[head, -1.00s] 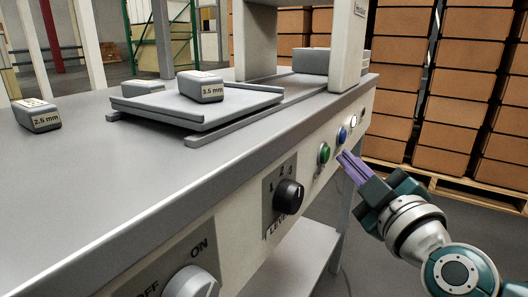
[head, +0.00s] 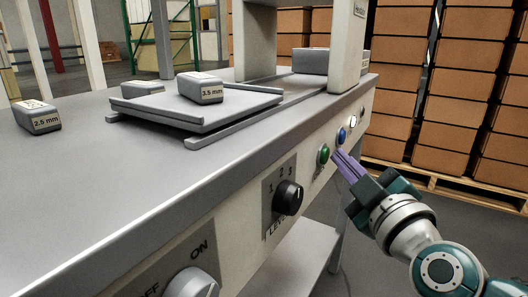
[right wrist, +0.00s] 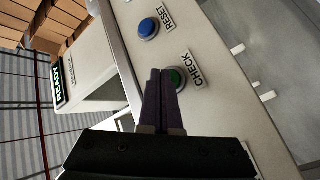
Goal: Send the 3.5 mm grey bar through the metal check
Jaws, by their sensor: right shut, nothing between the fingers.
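The grey bar labelled 3.5 mm (head: 202,87) lies on the sliding tray (head: 138,117) on the bench, in front of the gate of the metal check (head: 348,45). My right gripper (head: 336,154) is shut and empty at the front panel, its purple fingertips just right of the green button (head: 323,154) in the head view. In the right wrist view, the fingertips (right wrist: 165,73) partly cover the green button (right wrist: 178,77), which is labelled CHECK. Whether they touch it I cannot tell. The blue RESET button (right wrist: 148,28) is close by. My left gripper is not in view.
A 2.5 mm bar (head: 38,118) lies at the left, and another grey bar (head: 143,88) lies behind the tray. The panel has a level knob (head: 288,198) and an ON/OFF knob (head: 191,284). A READY sign (right wrist: 60,82) shows in the right wrist view. Stacked boxes (head: 455,80) stand behind.

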